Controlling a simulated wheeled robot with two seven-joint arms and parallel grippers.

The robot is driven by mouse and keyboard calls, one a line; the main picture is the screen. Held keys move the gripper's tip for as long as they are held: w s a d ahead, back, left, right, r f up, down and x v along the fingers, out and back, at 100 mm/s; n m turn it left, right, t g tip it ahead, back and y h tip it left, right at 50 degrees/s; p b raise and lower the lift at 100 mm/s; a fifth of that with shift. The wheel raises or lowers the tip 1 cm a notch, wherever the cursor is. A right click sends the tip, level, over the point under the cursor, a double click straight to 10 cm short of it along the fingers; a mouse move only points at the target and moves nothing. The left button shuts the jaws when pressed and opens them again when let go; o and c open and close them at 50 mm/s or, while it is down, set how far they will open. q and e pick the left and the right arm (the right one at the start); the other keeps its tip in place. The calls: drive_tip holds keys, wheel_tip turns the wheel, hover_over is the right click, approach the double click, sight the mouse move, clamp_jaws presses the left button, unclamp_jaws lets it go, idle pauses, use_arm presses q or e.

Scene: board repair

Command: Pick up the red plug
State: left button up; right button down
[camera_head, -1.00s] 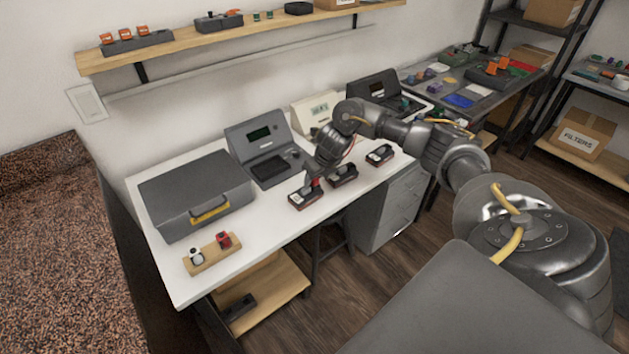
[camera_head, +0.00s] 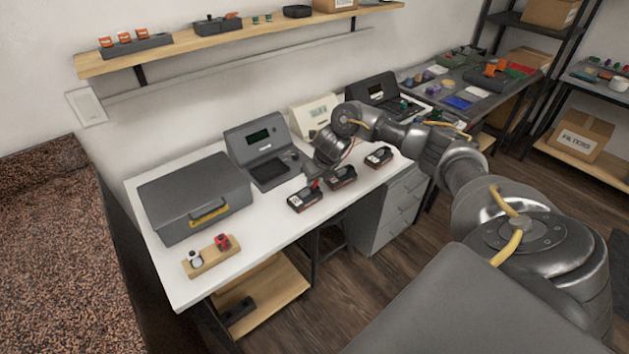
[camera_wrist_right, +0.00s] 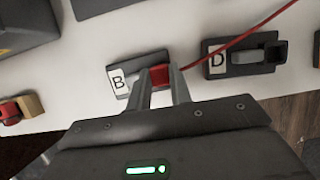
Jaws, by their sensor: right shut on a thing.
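My right gripper (camera_wrist_right: 159,92) is shut on the red plug (camera_wrist_right: 160,76) in the right wrist view. The plug sits between the two fingertips at the right end of the dark block labelled B (camera_wrist_right: 122,80). A red cable (camera_wrist_right: 245,37) runs from beside the plug to the upper right. In the head view my right gripper (camera_head: 314,178) points down at the leftmost of the dark blocks (camera_head: 303,201) near the table's front edge. I cannot tell whether the plug is clear of the block. My left gripper is not in view.
A dark block labelled D (camera_wrist_right: 245,60) lies to the right of B. A wooden holder (camera_head: 209,259) with a red and a white piece is at front left. A grey case (camera_head: 195,186) and a grey instrument (camera_head: 262,155) stand behind. White table is bare between them.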

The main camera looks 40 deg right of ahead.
drive_tip(key=shift+r, duration=0.3)
wheel_tip(320, 180, up, 3)
drive_tip(key=shift+f+b, duration=0.2)
drive_tip(key=shift+b, duration=0.25)
drive_tip(key=s+a+r+p, duration=0.4)
drive_tip(key=s+r, duration=0.5)
drive_tip(key=s, duration=0.4)
drive_tip(key=shift+s+r, duration=0.2)
drive_tip(key=shift+r, duration=0.1)
drive_tip(key=shift+a, duration=0.1)
